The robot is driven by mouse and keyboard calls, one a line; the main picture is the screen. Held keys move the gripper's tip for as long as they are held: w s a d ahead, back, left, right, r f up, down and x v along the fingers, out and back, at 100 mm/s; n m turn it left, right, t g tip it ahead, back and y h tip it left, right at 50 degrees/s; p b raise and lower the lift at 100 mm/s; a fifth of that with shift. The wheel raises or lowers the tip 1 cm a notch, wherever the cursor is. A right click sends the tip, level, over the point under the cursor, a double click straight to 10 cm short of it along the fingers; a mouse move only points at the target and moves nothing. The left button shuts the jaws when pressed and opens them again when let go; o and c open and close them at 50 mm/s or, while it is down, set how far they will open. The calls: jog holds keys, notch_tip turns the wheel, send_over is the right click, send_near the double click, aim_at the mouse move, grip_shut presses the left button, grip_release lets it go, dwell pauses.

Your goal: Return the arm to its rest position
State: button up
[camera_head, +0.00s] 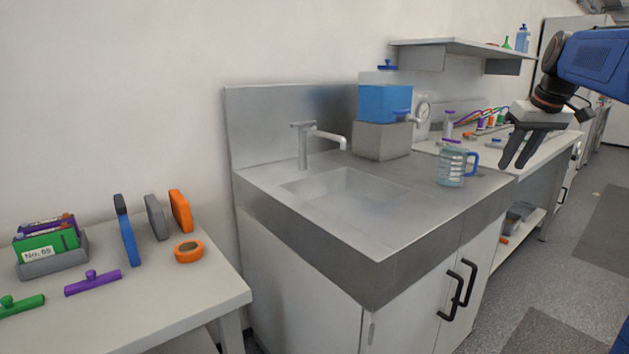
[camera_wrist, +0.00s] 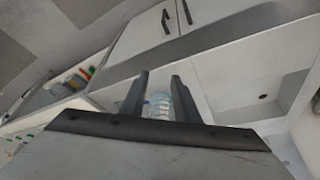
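My gripper (camera_head: 521,148) is raised at the upper right of the head view, above and to the right of the pitcher on the counter. Its two dark fingers point down and stand apart with nothing between them. In the wrist view the fingers (camera_wrist: 160,82) also show spread. My blue arm comes in from the right edge.
The metal sink counter (camera_head: 420,225) has a faucet (camera_head: 305,145) and a blue water tank (camera_head: 384,103) on a grey block. A wall shelf (camera_head: 460,46) hangs behind. A bench (camera_head: 540,150) with coloured cables stands right. A white table (camera_head: 150,305) at left holds small items. Floor at right is clear.

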jog(key=s+a+f, duration=0.5)
jog(key=s+a, duration=0.3)
jog(key=a, duration=0.1)
jog(key=s+a+f, duration=0.5)
jog(key=s+f, duration=0.6)
jog(key=s, duration=0.1)
jog(key=s+a+f, duration=0.6)
jog(key=s+f, duration=0.5)
jog(key=s, duration=0.1)
jog(key=shift+s+f+m, duration=0.3)
jog(key=shift+s, duration=0.1)
